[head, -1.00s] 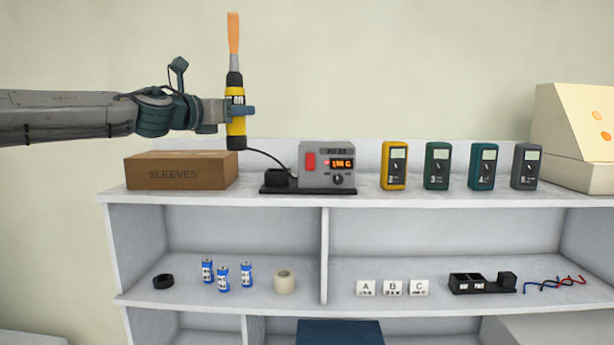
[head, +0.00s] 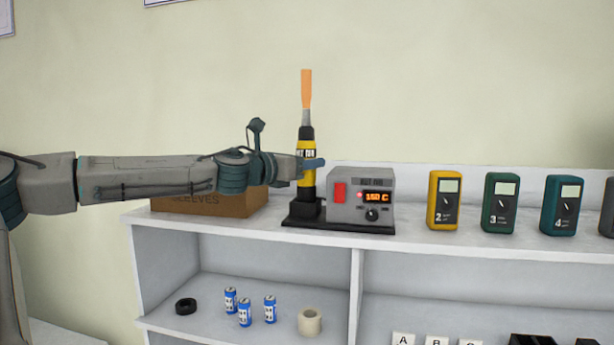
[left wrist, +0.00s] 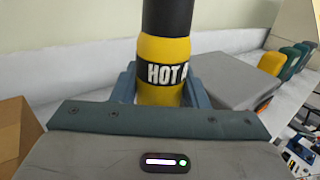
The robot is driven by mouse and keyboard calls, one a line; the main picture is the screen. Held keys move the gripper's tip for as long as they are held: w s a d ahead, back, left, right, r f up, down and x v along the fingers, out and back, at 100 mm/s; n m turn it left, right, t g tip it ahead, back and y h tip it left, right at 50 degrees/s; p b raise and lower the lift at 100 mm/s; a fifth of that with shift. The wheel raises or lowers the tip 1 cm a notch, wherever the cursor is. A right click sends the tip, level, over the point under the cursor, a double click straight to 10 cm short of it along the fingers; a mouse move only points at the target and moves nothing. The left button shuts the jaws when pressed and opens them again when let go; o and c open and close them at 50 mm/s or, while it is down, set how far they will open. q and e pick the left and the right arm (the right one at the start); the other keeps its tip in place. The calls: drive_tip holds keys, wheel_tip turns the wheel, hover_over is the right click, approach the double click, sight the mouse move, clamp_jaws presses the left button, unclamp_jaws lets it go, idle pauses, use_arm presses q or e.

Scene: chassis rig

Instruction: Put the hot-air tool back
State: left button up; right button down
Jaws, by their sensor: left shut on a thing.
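The hot-air tool (head: 306,146) is yellow and black with an orange tip and stands upright, tip up. My left gripper (head: 312,164) is shut on its yellow body. The tool's lower end is at the black holder (head: 305,209) on the left of the grey station (head: 361,198); its bottom is hidden, so I cannot tell how deep it sits. The station shows a lit orange display and a red switch. In the left wrist view the tool's body (left wrist: 162,52), with "HOT A" lettering, is between the fingers. My right gripper is not in view.
A brown SLEEVES box (head: 210,204) stands left of the station, behind my left arm. Coloured meters, the yellow one (head: 442,200) nearest, stand to the right. The lower shelf holds black tape (head: 186,306), several blue cells (head: 245,312) and a pale roll (head: 310,322).

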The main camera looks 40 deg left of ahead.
sight(306, 177)
use_arm(q)
drive_tip(key=shift+s+d+f+p, duration=0.2)
drive_tip(key=shift+s+d+f, duration=0.1)
drive_tip(key=shift+s+f, duration=0.25)
drive_tip(key=shift+s+d+f+p, duration=0.15)
drive_tip(key=shift+s+d+f, duration=0.15)
drive_tip(key=shift+f, duration=0.35)
clamp_jaws()
drive_tip(key=shift+w+a+f, duration=0.45)
drive_tip(key=shift+a+f, duration=0.1)
drive_tip(key=shift+a, duration=0.05)
drive_tip(key=o, duration=1)
unclamp_jaws()
drive_tip(key=shift+d+r, duration=0.15)
drive_tip(key=shift+o, duration=1.4)
drive_tip(key=shift+w+d, duration=0.1)
drive_tip(key=shift+w, duration=0.1)
drive_tip(key=shift+a, duration=0.2)
